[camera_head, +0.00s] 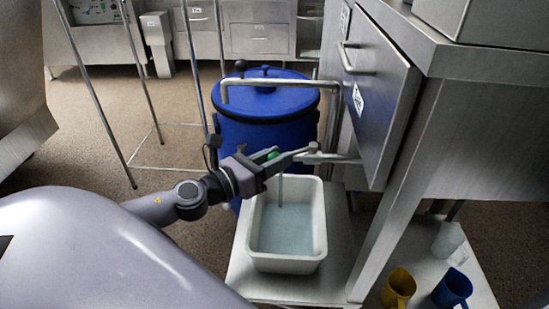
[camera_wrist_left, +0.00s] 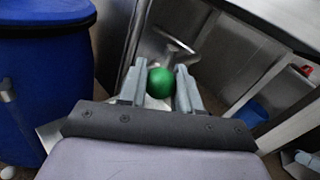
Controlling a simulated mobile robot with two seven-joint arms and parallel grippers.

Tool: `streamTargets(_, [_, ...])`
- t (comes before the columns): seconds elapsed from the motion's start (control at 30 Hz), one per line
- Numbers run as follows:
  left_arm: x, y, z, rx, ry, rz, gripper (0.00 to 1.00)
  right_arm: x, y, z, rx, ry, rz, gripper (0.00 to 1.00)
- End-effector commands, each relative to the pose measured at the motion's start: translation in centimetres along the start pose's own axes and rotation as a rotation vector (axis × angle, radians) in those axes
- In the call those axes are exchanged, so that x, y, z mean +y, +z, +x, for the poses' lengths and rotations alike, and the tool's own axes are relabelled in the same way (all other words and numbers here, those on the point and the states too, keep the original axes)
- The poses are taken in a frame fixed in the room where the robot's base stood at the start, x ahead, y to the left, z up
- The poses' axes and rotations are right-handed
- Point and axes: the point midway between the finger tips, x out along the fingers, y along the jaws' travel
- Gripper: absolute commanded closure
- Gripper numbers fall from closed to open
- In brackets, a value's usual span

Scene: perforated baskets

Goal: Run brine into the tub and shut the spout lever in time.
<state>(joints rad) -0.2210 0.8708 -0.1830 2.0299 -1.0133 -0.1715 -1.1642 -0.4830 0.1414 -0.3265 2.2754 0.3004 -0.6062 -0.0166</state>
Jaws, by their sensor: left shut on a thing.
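The white tub (camera_head: 256,262) stands on a low steel shelf and holds pale bluish liquid (camera_head: 287,232). A thin stream (camera_head: 281,190) falls into it from under my left gripper. My left gripper (camera_head: 290,156) reaches in from the left above the tub's far end. It is shut on the green ball knob of the spout lever; the knob (camera_wrist_left: 160,82) sits between the two fingers in the left wrist view. The spout itself is mostly hidden behind the gripper, with a steel pipe (camera_head: 335,157) showing to its right. My right gripper is not in view.
A large blue barrel (camera_head: 265,100) stands behind the tub, with a bent steel pipe across it. A steel cabinet (camera_head: 375,95) with a handle rises close on the right. Yellow (camera_head: 398,288) and blue (camera_head: 452,289) jugs stand at lower right.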

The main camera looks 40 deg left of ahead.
Motion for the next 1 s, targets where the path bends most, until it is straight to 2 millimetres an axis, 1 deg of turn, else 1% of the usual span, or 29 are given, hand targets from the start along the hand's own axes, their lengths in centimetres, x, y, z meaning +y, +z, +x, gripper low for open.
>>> streamTargets(0.07, [0.0,0.1,0.0,-0.003,0.001,0.001,1.0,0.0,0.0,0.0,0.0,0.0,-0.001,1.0])
streamTargets(0.1, [0.0,0.1,0.0,-0.003,0.001,0.001,0.61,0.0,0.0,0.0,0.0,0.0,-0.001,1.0])
streamTargets(0.17, [0.0,0.1,0.0,-0.003,0.001,0.001,0.43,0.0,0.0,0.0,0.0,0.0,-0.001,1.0])
streamTargets(0.57, [0.0,-0.1,-0.3,0.0,0.0,-0.001,0.43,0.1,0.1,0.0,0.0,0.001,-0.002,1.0])
streamTargets(0.77, [0.0,-0.2,-1.8,0.001,0.0,-0.002,0.43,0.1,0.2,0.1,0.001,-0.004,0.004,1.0])
streamTargets(1.0, [0.0,-0.1,-4.4,0.0,0.002,-0.003,0.43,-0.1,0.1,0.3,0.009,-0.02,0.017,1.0])
